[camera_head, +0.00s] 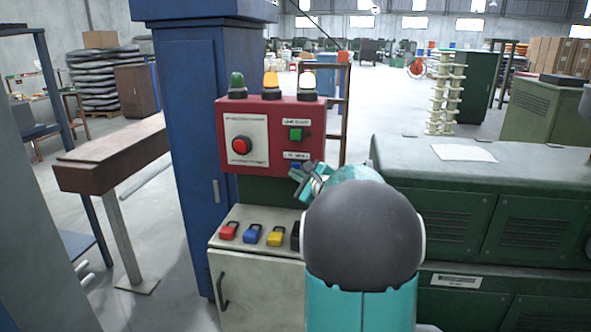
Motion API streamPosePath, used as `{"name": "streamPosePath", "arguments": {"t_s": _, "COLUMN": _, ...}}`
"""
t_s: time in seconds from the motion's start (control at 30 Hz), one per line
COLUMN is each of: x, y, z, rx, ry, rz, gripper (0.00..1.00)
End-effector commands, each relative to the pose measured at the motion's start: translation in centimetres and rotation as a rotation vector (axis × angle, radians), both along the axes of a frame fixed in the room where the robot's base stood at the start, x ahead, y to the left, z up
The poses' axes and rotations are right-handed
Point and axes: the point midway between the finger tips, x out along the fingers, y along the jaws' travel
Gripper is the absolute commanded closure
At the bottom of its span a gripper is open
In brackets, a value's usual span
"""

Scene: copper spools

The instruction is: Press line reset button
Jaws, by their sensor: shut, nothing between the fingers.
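A red control box (262,108) hangs on the front of a green panel, left of centre. The label text is too small to read surely. My gripper (299,175) is shut and empty, at the box's lower right edge, its tips close to the blue button. I cannot tell whether they touch it.
Green, orange and white lamps (270,83) top the box. Below, a grey cabinet (256,285) bears red, blue and yellow padlocks (252,235). A blue cabinet (205,150) stands left. A green machine (490,200) fills the right. My arm hides part of the middle.

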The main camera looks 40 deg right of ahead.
Motion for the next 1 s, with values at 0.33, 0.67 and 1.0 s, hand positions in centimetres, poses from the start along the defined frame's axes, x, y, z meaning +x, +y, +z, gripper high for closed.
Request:
{"name": "streamPosePath", "arguments": {"t_s": 0.33, "x": 0.10, "y": -0.13, "z": -0.02, "rx": 0.000, "ry": 0.000, "rz": 0.000, "gripper": 1.00}}
{"name": "streamPosePath", "arguments": {"t_s": 0.67, "x": 0.53, "y": -0.69, "z": 0.00, "rx": 0.000, "ry": 0.000, "rz": 0.000, "gripper": 1.00}}
{"name": "streamPosePath", "arguments": {"t_s": 1.0, "x": 0.59, "y": -0.77, "z": -0.01, "rx": 0.000, "ry": 0.000, "rz": 0.000, "gripper": 1.00}}
